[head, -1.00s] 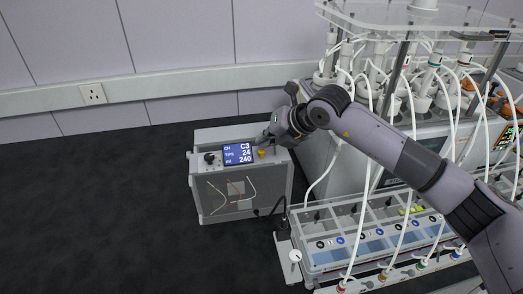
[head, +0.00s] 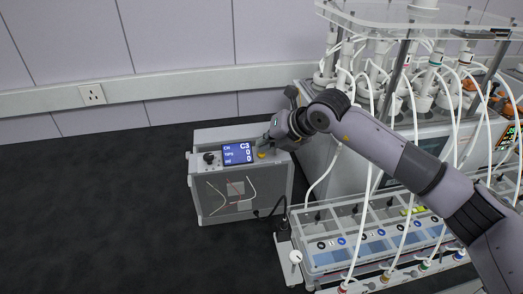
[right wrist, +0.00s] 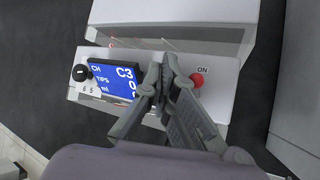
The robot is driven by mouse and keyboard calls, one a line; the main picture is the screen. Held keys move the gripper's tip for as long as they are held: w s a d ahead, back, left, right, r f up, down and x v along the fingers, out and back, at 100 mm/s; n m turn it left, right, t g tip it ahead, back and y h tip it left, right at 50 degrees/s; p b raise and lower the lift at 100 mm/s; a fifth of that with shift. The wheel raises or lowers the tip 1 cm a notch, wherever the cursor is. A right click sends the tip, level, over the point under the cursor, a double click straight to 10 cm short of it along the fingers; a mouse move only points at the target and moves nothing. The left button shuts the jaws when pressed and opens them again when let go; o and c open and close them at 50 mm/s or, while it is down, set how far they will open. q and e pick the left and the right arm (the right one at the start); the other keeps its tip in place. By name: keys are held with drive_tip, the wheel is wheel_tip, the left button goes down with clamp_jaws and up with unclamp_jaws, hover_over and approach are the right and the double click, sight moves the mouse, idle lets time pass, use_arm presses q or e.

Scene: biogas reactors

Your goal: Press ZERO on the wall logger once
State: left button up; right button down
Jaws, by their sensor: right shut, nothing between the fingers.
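The logger (head: 240,190) is a grey box with a blue screen (head: 238,153) that reads CH C3, TIPS 0 and ml 0. The screen also shows in the right wrist view (right wrist: 113,80), partly covered by my fingers. A black knob (head: 209,158) is left of the screen and a small yellow button (head: 262,154) is right of it. My right gripper (right wrist: 166,66) is shut and empty over the panel, just right of the screen. A red button (right wrist: 197,80) marked ON is beside its fingers. I cannot make out a ZERO label or whether the fingertips touch anything. My left gripper is not in view.
A reactor bench (head: 325,160) with many white tubes stands to the right. A clear-walled tray unit (head: 310,262) is in front of it. A wall socket (head: 93,94) is at the left. The dark surface left of the logger is clear.

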idle(0.4)
drive_tip(key=shift+r+p, duration=0.5)
drive_tip(key=shift+r, duration=0.7)
drive_tip(key=shift+r, duration=0.15)
drive_tip(key=shift+r+p, duration=0.9)
drive_tip(key=shift+r, duration=1.5)
